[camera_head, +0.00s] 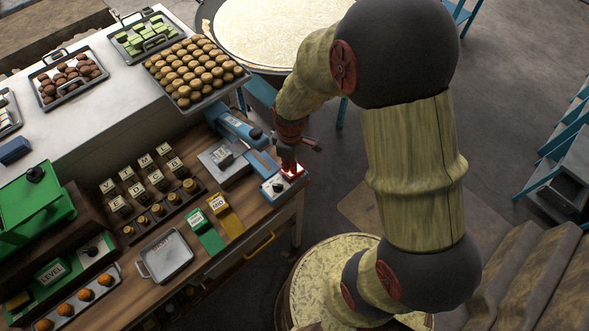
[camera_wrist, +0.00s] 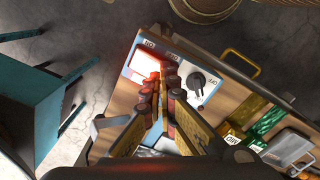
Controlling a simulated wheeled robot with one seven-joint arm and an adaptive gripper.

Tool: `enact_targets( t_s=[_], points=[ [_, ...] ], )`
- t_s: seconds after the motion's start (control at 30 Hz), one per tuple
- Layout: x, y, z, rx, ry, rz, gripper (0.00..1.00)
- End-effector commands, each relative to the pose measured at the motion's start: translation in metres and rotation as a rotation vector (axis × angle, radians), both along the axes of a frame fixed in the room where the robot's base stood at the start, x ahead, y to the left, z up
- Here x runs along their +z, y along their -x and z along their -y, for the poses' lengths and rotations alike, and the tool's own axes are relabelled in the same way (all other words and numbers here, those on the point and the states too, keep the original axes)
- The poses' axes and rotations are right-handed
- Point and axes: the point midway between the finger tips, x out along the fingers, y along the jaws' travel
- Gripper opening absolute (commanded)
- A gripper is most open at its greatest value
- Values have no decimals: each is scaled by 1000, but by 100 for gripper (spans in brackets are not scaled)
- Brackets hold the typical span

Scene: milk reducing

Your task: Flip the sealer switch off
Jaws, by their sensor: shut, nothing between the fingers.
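The sealer (camera_head: 262,164) is a blue machine at the right end of the wooden counter. Its pale control panel (camera_head: 271,190) carries a switch that glows red (camera_head: 293,173). In the wrist view the lit switch (camera_wrist: 146,63) glows white and red beside a black knob (camera_wrist: 197,81) on the panel. My gripper (camera_head: 287,160) is over the switch end of the panel. In the wrist view my gripper's fingertips (camera_wrist: 163,72) are together, empty, at the right edge of the lit switch and partly cover it. I cannot tell whether they touch it.
Green (camera_head: 209,238) and gold (camera_head: 229,219) labelled blocks and a small metal tray (camera_head: 168,254) lie left of the panel. A tray of brown round sweets (camera_head: 194,72) is behind. A yellow handle (camera_head: 260,246) juts from the counter front. Floor right of the counter is open.

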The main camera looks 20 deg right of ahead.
Motion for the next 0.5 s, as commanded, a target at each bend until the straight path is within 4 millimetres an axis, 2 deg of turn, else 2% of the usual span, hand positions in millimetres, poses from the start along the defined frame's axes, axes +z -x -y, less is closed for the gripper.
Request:
enact_targets(
  t_s=[0.5],
  points=[
    [-8, 0, 0, 0, 0, 0, 0]
  ],
)
